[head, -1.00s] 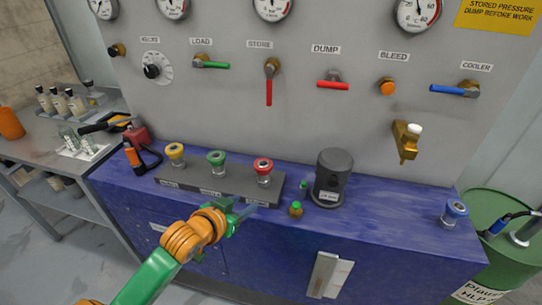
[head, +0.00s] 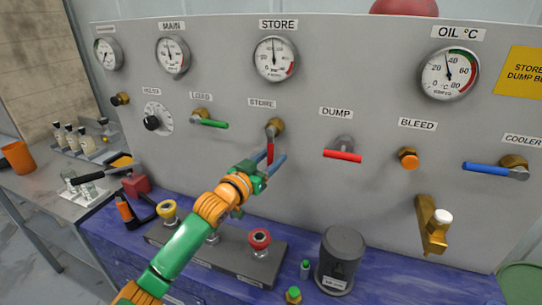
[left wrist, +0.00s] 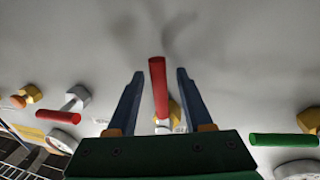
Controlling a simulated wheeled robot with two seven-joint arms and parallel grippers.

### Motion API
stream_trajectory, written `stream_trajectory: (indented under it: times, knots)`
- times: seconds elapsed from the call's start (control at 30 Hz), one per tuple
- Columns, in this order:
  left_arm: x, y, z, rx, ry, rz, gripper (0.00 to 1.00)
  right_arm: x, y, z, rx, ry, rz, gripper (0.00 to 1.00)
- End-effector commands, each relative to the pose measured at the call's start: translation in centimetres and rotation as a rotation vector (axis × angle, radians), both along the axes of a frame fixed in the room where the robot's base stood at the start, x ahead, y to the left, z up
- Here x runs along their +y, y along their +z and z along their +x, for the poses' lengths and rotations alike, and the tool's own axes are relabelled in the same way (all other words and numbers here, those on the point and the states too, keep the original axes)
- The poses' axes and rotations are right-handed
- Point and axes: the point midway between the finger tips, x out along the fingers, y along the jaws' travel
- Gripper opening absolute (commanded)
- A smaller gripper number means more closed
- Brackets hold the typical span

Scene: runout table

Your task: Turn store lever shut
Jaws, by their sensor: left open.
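The store lever (head: 270,149) has a red handle hanging straight down from its brass valve (head: 275,126), under the STORE label on the grey panel. My left gripper (head: 269,160) is open in front of it, with one blue finger on each side of the handle. In the left wrist view the red handle (left wrist: 158,88) stands between the two spread fingers, with a gap on both sides. The handle's depth between the fingers is hard to tell. My right gripper is not in view.
The green load lever (head: 210,123) is to the left and the red dump lever (head: 342,155) to the right, both level. Below stand a yellow knob (head: 167,211), a red knob (head: 260,240) and a dark cylinder (head: 341,255) on the blue bench.

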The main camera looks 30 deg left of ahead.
Motion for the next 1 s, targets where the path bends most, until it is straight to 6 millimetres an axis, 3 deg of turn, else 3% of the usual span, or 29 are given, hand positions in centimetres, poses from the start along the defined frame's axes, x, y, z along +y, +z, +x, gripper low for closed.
stream_trajectory:
  times: [0.17,0.37,1.0]
  knots:
    - [-0.01,-0.06,0.01,0.000,0.000,0.000,0.51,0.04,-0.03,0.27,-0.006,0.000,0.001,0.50]
    - [-0.01,-0.08,-0.01,0.001,0.000,0.000,0.00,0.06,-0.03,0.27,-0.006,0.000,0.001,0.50]
    - [-0.01,-0.09,-0.02,0.002,0.000,0.000,0.00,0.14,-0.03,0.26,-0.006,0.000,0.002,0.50]
